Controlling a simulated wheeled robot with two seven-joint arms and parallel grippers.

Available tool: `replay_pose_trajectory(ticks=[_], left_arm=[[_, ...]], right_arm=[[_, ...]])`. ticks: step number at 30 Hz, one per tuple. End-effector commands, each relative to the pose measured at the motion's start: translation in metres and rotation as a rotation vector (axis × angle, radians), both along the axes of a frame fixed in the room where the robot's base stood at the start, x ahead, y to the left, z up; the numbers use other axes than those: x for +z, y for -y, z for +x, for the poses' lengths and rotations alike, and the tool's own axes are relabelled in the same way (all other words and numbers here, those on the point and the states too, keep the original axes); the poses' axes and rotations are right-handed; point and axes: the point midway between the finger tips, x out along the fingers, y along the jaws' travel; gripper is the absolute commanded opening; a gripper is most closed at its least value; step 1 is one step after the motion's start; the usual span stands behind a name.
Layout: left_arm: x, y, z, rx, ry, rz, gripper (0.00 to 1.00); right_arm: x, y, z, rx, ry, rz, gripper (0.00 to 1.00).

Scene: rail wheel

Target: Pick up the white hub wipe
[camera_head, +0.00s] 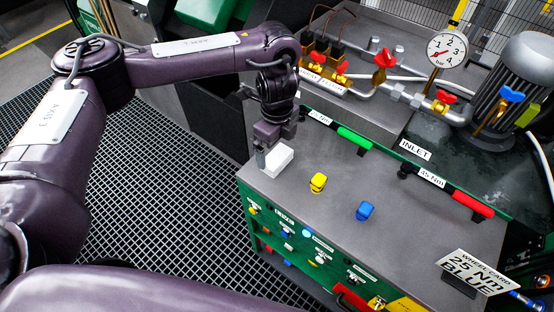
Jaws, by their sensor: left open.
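The white hub wipe (280,161) is a small white block lying at the left corner of the grey bench top (320,222). My left gripper (267,155) reaches down over it from above and is open. One grey finger shows at the wipe's left side. The other finger is hard to make out, so I cannot tell whether the wipe is between the fingers or touching them. My right gripper is not in view.
A yellow block (318,183) and a blue block (365,211) stand to the right on the bench top. A green-handled tool (354,138) and a red-handled tool (473,205) lie along the back edge. A wheel card (479,272) stands at front right. Pipes and a gauge (447,49) rise behind.

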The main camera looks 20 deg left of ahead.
Motion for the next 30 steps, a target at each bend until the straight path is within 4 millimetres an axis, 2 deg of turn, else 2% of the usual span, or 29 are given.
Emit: replay_pose_trajectory(ticks=[9, 12, 21, 30], left_arm=[[-0.047, -0.002, 0.006, -0.001, -0.004, -0.004, 1.0], [-0.057, -0.002, 0.006, -0.002, -0.001, -0.004, 1.0], [-0.059, -0.002, 0.007, -0.003, 0.002, -0.003, 1.0], [-0.059, -0.002, 0.007, -0.003, 0.002, -0.003, 0.61]], right_arm=[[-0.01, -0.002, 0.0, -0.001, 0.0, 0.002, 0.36], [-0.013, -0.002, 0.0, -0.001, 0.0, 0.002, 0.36], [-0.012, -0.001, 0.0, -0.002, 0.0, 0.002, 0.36], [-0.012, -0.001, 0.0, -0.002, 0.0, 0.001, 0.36]])
